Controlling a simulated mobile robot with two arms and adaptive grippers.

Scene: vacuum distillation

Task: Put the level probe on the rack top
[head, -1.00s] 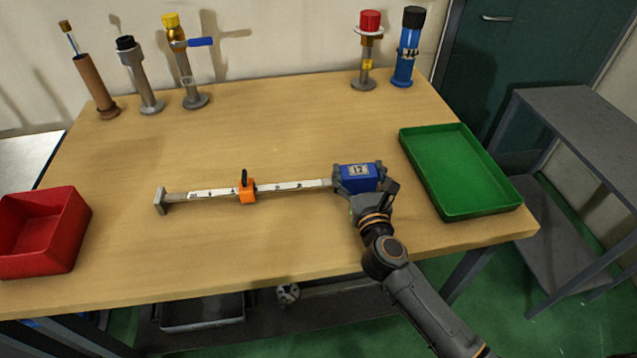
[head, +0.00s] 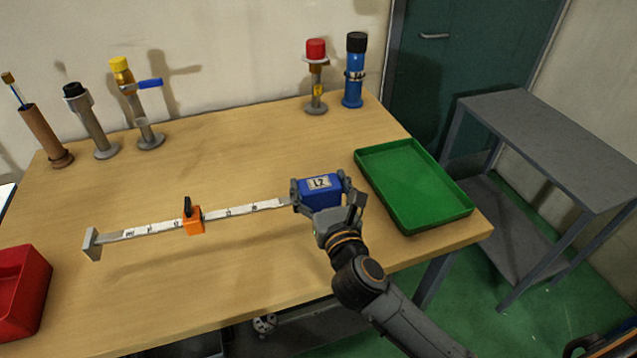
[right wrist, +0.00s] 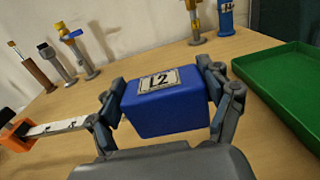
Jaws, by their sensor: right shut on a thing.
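The level probe has a blue block (head: 320,191) labelled L2, a long pale graduated bar (head: 240,209), an orange slider (head: 193,221) with a black knob, and a grey foot plate at its left end. My right gripper (head: 322,194) is shut on the blue block, one finger on each side; the right wrist view also shows the block (right wrist: 165,105) between the fingers. The probe is held roughly level above the table, its shadow apart below it. The grey rack top (head: 560,145) is bare, to the right beyond the green tray. My left gripper is out of view.
The green tray (head: 460,211) is empty at the table's right side. A red bin (head: 25,290) stands at front left. Several upright instruments line the table's back edge, including a blue one (head: 354,75). A gap separates table (head: 240,145) and rack.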

